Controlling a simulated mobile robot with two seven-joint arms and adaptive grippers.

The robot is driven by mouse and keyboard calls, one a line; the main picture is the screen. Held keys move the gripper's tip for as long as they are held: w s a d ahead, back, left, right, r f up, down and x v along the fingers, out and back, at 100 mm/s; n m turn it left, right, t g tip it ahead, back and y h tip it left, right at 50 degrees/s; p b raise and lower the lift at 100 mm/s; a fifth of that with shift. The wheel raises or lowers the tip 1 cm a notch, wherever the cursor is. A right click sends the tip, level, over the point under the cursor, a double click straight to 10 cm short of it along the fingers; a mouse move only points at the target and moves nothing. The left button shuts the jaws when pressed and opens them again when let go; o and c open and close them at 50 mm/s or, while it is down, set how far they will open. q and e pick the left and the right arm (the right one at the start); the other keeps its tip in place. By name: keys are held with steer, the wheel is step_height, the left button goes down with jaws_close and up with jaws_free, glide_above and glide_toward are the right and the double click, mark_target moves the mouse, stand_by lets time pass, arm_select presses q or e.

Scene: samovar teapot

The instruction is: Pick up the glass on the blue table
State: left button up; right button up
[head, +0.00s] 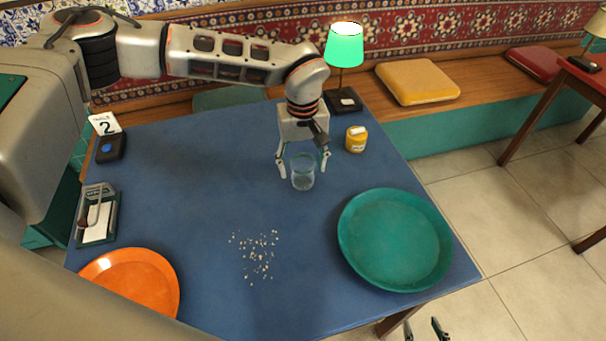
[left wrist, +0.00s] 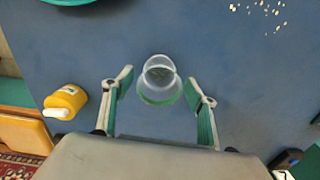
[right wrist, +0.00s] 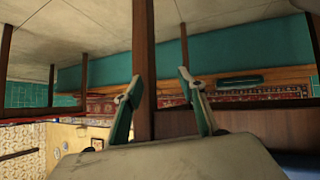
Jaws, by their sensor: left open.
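A clear glass (head: 303,178) stands upright on the blue table (head: 200,190). In the left wrist view the glass (left wrist: 160,90) appears between the fingertips, with a greenish rim. My left gripper (head: 304,168) points down at the glass, open, with one finger on each side of it. In the left wrist view a gap shows between the glass and each finger of the gripper (left wrist: 159,77). My right gripper (head: 423,326) is low beyond the table's front right edge, away from the glass. In the right wrist view it (right wrist: 160,79) is open, with no held object visible.
A yellow jar (head: 356,140) and a green lamp (head: 344,48) stand behind and right of the glass. A green tray (head: 395,240) lies front right, an orange plate (head: 130,280) front left. Crumbs (head: 258,255) lie front centre. A number sign (head: 105,123) stands back left.

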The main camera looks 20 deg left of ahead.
arm_select(q)
step_height(320, 180, down, 3)
steer(key=shift+f, duration=0.1)
steer(key=c, duration=1.2)
